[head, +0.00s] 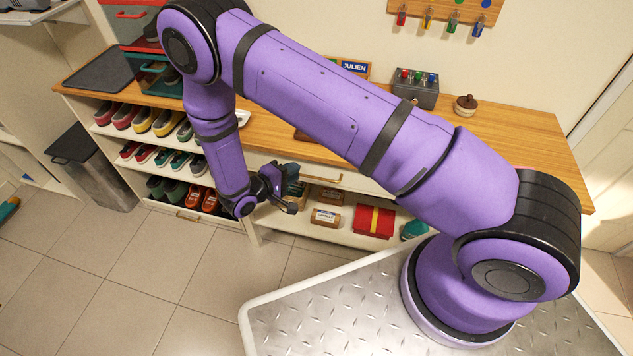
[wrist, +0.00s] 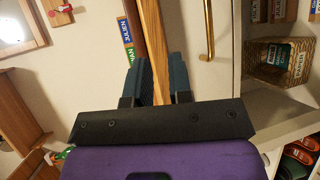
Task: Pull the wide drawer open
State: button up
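The wide drawer's white front (wrist: 222,55) lies under the wooden counter and looks shut. Its long brass handle (wrist: 208,30) runs along that front in the wrist view, to the right of my fingers. In the head view the handle (head: 322,178) shows just right of my gripper, and my arm hides much of the drawer front. My gripper (head: 295,192) is in front of the cubby unit, apart from the handle. In the wrist view my gripper (wrist: 160,65) shows two fingers with a gap between them, open and empty, with the counter edge behind them.
The wooden counter (head: 530,130) carries a grey box with colored knobs (head: 415,89) and a name sign (head: 354,68). Open shelves below hold baskets, a red box (head: 374,221) and shoes (head: 162,122). A dark bin (head: 92,170) stands left. The tiled floor in front is clear.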

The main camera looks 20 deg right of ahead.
jog(key=n+t, duration=0.2)
send_near(315, 178)
jog(key=shift+y, duration=0.3)
jog(key=x, duration=1)
jog(key=shift+w+d, duration=0.15)
jog(key=shift+d, duration=0.05)
grip_shut()
